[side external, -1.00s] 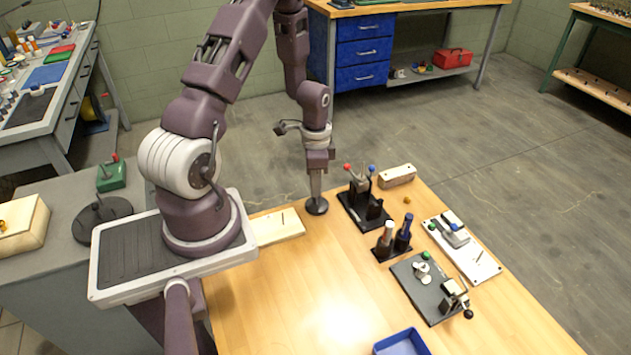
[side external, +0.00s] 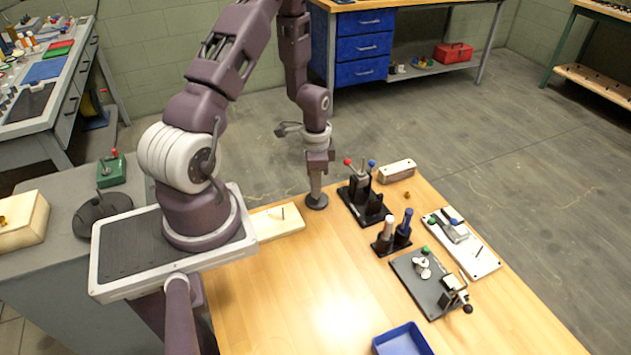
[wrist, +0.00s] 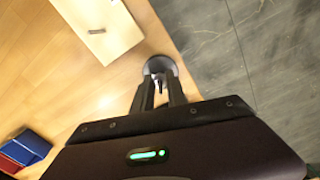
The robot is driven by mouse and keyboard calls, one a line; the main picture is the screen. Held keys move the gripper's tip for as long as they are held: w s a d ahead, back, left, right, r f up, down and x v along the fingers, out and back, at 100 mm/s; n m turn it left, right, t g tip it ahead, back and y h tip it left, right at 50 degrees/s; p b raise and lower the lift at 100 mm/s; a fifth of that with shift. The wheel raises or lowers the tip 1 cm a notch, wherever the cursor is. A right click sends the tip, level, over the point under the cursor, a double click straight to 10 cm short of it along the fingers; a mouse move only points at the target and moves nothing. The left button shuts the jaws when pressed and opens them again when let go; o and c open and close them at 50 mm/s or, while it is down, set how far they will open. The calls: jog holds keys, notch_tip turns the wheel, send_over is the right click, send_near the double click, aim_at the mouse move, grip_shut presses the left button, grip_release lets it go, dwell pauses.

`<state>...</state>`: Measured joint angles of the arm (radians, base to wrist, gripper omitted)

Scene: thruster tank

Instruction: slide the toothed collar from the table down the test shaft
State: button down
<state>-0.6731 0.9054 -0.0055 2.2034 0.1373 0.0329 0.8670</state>
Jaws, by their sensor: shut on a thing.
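My gripper (side external: 316,193) points straight down at the table's far edge, over a dark round base (side external: 317,203). In the wrist view the fingers (wrist: 158,80) come together over this base (wrist: 155,64). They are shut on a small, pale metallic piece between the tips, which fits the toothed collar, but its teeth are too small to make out. The test shaft is not distinct; the fingers hide the middle of the base. I cannot tell how far down any shaft the piece sits.
A pale wooden plate with a thin upright pin (side external: 277,222) lies left of the gripper. A black fixture with red and blue knobs (side external: 362,207) stands close on the right. A blue tray (side external: 403,340) is at the front. The table's middle is clear.

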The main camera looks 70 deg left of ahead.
jog(key=shift+f, duration=0.35)
jog(key=shift+f, duration=0.45)
jog(key=shift+f, duration=0.25)
dwell(0.4)
jog(key=c, duration=1.3)
grip_release()
jog(key=shift+o, duration=0.2)
jog(key=shift+r, duration=0.15)
notch_tip(320, 180, up, 11)
